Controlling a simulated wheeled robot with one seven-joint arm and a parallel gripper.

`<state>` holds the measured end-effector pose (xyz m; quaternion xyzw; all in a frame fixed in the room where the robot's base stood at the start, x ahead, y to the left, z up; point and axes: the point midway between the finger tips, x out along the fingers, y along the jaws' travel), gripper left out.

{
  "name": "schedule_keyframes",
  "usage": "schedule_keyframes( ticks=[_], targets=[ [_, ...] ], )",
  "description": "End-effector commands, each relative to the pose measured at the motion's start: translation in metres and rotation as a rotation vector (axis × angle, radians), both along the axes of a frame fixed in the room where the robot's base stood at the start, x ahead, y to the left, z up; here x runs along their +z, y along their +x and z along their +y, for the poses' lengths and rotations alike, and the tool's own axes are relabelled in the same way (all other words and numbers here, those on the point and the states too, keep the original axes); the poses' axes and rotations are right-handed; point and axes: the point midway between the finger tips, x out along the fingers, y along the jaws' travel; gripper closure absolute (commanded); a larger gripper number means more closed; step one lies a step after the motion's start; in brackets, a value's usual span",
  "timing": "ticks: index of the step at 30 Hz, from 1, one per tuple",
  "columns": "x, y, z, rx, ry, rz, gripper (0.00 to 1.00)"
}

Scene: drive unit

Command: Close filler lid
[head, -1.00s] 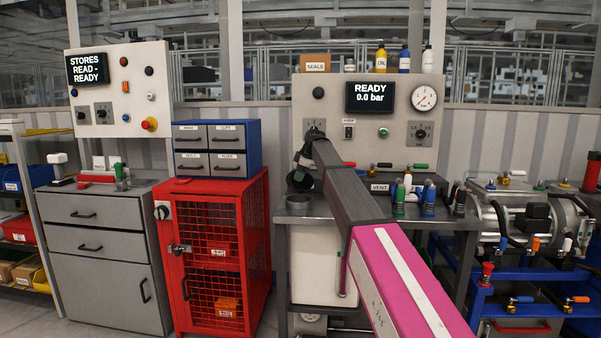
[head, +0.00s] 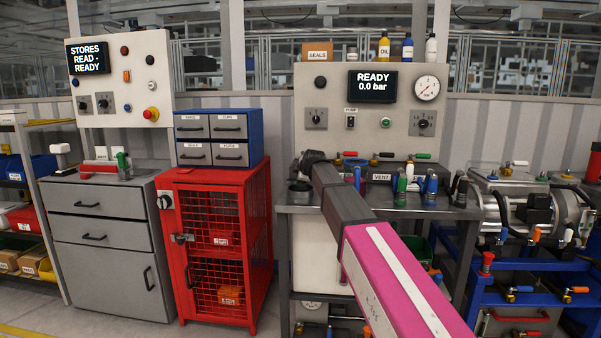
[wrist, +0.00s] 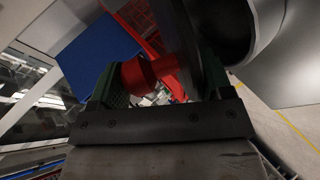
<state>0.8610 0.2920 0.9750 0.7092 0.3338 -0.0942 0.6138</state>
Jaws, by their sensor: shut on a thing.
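In the wrist view my gripper (wrist: 158,82) has a red knob (wrist: 138,76) between its green-padded fingers and is shut on it. The knob's stem runs to a dark, disc-like part, which appears to be the filler lid (wrist: 190,45), seen nearly edge-on. A round, dark filler neck (wrist: 240,25) shows just beyond it at the upper right. In the head view the filler neck (head: 299,192) stands at the bench's left edge. My gripper (head: 311,160) is just above and behind it, mostly hidden by my arm. Whether the lid touches the neck's rim cannot be told.
The grey bench (head: 400,209) carries several coloured valve handles (head: 402,183) to the right of my arm. A control panel (head: 370,110) stands behind. A red mesh cabinet (head: 215,240) with blue drawers (head: 218,138) on top stands close on the left.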

Motion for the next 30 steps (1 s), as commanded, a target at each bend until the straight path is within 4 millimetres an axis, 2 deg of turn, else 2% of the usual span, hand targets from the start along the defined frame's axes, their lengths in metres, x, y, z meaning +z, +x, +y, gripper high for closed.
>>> schedule_keyframes(
  ticks=[1,9,30],
  targets=[
    [-0.011,-0.003,-0.002,-0.001,-0.006,0.024,0.68],
    [-0.019,-0.007,-0.001,-0.001,-0.004,0.025,0.66],
    [-0.022,-0.007,0.0,-0.001,-0.004,0.024,0.65]
  ],
)
